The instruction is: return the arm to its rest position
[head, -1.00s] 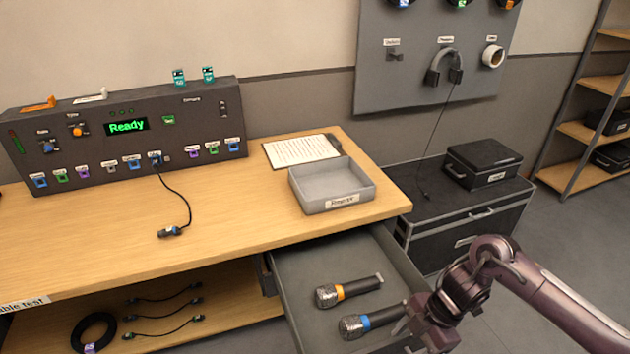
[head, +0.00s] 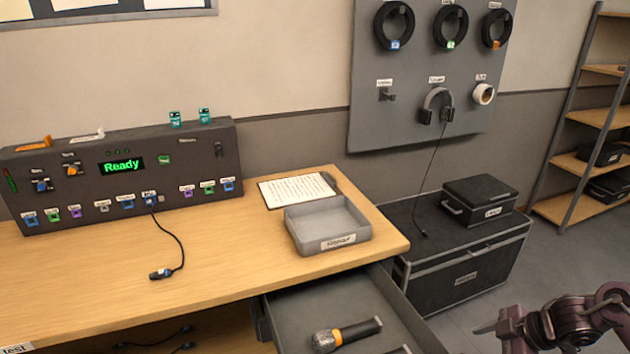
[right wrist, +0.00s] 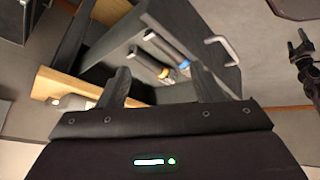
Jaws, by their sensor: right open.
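My right gripper (head: 490,327) is at the lower right of the head view, over the floor to the right of the open drawer (head: 408,312). Its two fingers stand apart in the right wrist view (right wrist: 165,86), with nothing held between them. Beyond them in that view is the drawer with microphones inside. A microphone with an orange band (head: 341,335) lies in the drawer; a second is mostly cut off by the frame's lower edge in the head view. My left gripper does not show in the head view.
The table (head: 230,255) holds a console (head: 125,175) reading "Ready", a plugged cable (head: 180,255), a clipboard (head: 292,190) and a grey tray (head: 328,225). A black case (head: 465,265) stands behind the drawer. Open floor (head: 555,265) lies at right.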

